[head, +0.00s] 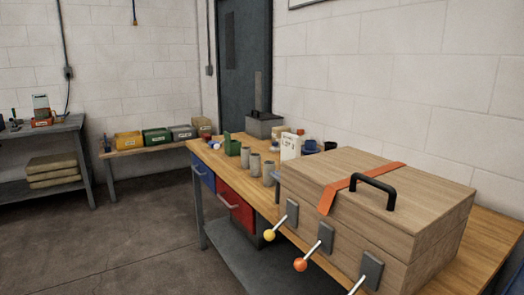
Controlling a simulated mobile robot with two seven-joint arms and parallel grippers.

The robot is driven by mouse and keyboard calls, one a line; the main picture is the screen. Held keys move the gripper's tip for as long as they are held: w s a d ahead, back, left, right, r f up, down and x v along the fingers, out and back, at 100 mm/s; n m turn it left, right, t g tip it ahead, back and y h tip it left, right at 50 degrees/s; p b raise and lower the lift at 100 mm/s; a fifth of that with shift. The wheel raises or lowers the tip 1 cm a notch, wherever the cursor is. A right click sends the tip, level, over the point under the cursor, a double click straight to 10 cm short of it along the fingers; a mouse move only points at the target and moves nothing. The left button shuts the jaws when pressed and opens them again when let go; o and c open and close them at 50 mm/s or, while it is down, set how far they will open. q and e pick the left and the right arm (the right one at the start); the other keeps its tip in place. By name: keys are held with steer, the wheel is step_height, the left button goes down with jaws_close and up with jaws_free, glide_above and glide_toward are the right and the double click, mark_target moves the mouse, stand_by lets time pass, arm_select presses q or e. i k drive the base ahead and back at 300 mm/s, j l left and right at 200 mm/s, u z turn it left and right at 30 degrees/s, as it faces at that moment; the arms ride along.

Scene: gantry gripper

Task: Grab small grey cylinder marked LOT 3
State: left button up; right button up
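Three small grey cylinders stand upright in a row on the wooden workbench: one at the back (245,157), one in the middle (255,164) and one at the front (268,173). I cannot read any marking on them. A white block or card (290,147) with dark lettering stands just behind and right of them; its lettering is too small to read surely. The front cylinder is close to the left side of a large wooden box (408,210). Neither of my grippers shows in the head view.
The box has an orange strap, a black handle and levers with a yellow (269,235) and an orange knob (300,265) jutting forward. A green container (232,147) stands behind the cylinders. Another bench (150,149) with bins is at the back. Floor (130,240) is clear at left.

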mark_target(246, 152)
steer(key=i+j+z, duration=0.1)
steer(key=i+j, duration=0.2)
steer(key=i+j+z, duration=0.15)
steer(key=i+j, duration=0.15)
steer(key=i+j+z, duration=0.1)
steer(key=i+j, duration=0.15)
steer(key=i+j+z, duration=0.1)
steer(key=i+j, duration=0.15)
steer(key=j, duration=0.15)
steer(key=i+j+z, duration=0.15)
steer(key=j, duration=0.25)
steer(key=i+j+z, duration=0.1)
steer(key=i+j, duration=0.25)
steer(key=i+j+z, duration=0.1)
steer(key=j, duration=0.4)
steer(key=i+l, duration=0.05)
steer(key=i, duration=0.05)
